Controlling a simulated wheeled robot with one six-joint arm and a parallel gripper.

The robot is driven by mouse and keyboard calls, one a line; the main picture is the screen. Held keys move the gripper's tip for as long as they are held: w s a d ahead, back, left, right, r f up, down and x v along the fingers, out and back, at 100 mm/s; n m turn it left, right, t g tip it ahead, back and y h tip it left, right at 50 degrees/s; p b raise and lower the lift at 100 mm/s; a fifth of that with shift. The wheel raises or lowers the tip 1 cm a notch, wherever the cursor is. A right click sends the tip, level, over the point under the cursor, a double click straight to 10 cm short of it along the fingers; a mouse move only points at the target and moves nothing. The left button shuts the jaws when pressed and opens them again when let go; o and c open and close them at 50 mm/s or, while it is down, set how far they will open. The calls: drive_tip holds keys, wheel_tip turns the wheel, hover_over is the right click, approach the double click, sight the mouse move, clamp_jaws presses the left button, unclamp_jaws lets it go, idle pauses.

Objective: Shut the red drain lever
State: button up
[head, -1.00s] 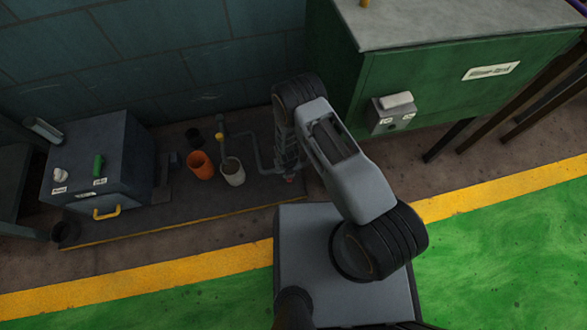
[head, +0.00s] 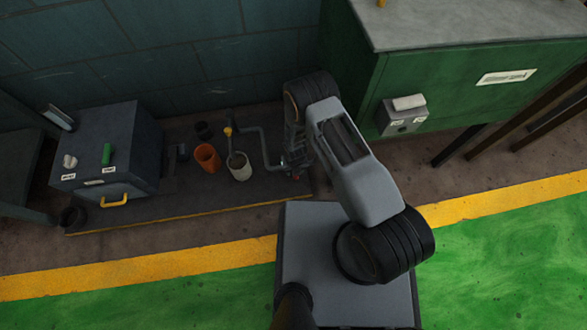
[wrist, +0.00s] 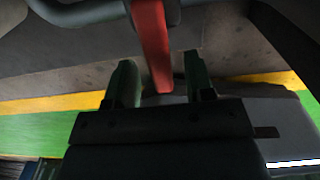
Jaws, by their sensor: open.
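The red drain lever (wrist: 153,45) is a flat red bar in the wrist view, running down from a grey pipe at the top. Its lower end lies between the two green fingers of my open gripper (wrist: 160,68), nearer the left finger. A gap shows between the lever and the right finger; contact on the left is unclear. In the head view only a small red bit of the lever (head: 296,177) shows below my wrist, and my arm hides much of the pipe there.
A grey pipe (head: 251,130) with a yellow fitting stands beside a white cup (head: 239,167) and an orange cup (head: 207,157). A dark box (head: 108,145) with a yellow handle is at left. A green cabinet (head: 450,100) stands close on the right. The green floor is clear.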

wheel_tip(320, 180, up, 14)
drive_tip(key=p, duration=0.5)
drive_tip(key=shift+s+f, duration=0.1)
drive_tip(key=shift+f, duration=0.05)
idle(0.7)
